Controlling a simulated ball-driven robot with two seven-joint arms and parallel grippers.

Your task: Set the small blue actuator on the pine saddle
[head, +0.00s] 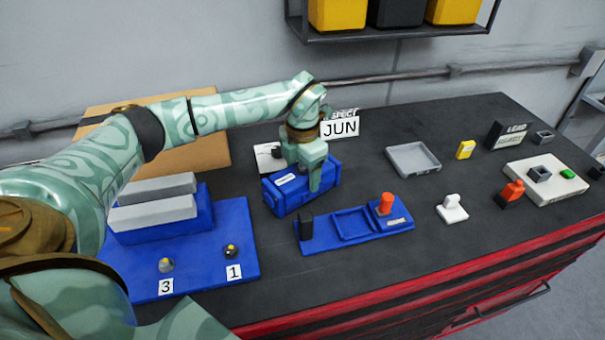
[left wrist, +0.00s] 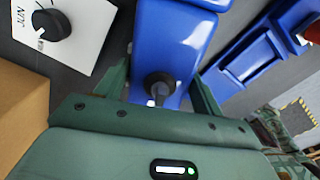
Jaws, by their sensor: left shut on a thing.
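The small blue actuator (head: 281,200) is a blue, block-shaped body with a white label, at the middle of the dark bench. My left gripper (head: 303,178) comes down over it from above, and one finger shows along its near side. In the left wrist view the blue body (left wrist: 172,40) lies between the two green fingers, with a dark round shaft end at its near end. The gripper is shut on it. Whether it touches the bench is hard to tell. No pine saddle can be made out with certainty. My right gripper is not in view.
A tan board or box (head: 215,154) lies behind my left arm. A blue base (head: 372,234) with a recess, black post and orange knob stands in front. A blue tray (head: 236,215) with grey blocks is at left. A grey tray (head: 413,160) and small parts lie right.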

